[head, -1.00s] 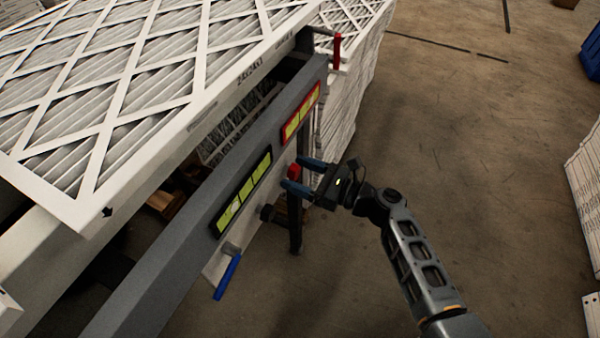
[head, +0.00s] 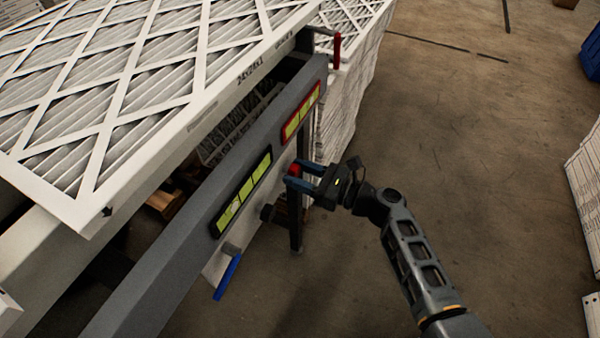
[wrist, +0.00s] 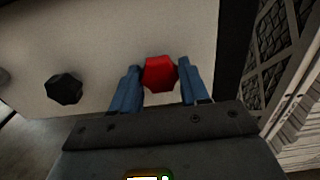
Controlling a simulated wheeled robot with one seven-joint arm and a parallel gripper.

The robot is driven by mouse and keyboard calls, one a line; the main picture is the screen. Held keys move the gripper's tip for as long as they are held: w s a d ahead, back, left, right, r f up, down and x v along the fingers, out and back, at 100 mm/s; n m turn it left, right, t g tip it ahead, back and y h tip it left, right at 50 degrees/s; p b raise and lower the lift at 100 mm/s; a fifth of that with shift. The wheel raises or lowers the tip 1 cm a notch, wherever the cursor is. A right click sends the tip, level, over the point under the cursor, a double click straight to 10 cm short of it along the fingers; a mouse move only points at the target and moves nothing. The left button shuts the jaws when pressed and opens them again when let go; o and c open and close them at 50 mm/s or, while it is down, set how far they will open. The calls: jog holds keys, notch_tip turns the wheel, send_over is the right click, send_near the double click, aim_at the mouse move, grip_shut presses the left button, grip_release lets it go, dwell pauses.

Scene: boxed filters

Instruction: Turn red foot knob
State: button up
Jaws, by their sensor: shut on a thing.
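The red foot knob (head: 294,170) sits on the side panel below the grey rail, and only part of it shows in the head view. In the wrist view the red knob (wrist: 160,73) is a faceted shape on a pale panel. My gripper (head: 302,177) has its two blue fingers on either side of the knob and is shut on it. The fingers also flank the knob in the wrist view (wrist: 159,80). A black knob (wrist: 65,89) is on the same panel to the left, and it also shows in the head view (head: 267,213).
The grey rail (head: 190,250) carries green level displays (head: 243,195) and a blue lever (head: 227,277). A large pleated filter (head: 120,100) overhangs the rail. A red lever (head: 337,47) stands by a stack of filters (head: 345,110). The floor (head: 470,150) to the right is mostly clear.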

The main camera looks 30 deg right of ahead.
jog(key=shift+f+n, duration=0.1)
jog(key=shift+n, duration=0.2)
jog(key=n+b, duration=0.3)
jog(key=shift+f+n, duration=0.1)
jog(key=shift+n, duration=0.3)
jog(key=n+b, duration=1)
jog(key=n, duration=0.1)
jog(key=shift+f+n+b, duration=0.1)
jog(key=shift+n+b, duration=0.2)
jog(key=shift+b, duration=0.05)
jog(key=shift+n+b, duration=1.65)
jog(key=shift+n, duration=0.25)
jog(key=shift+r, duration=0.2)
jog(key=o, duration=1.1)
jog(key=shift+c, duration=0.2)
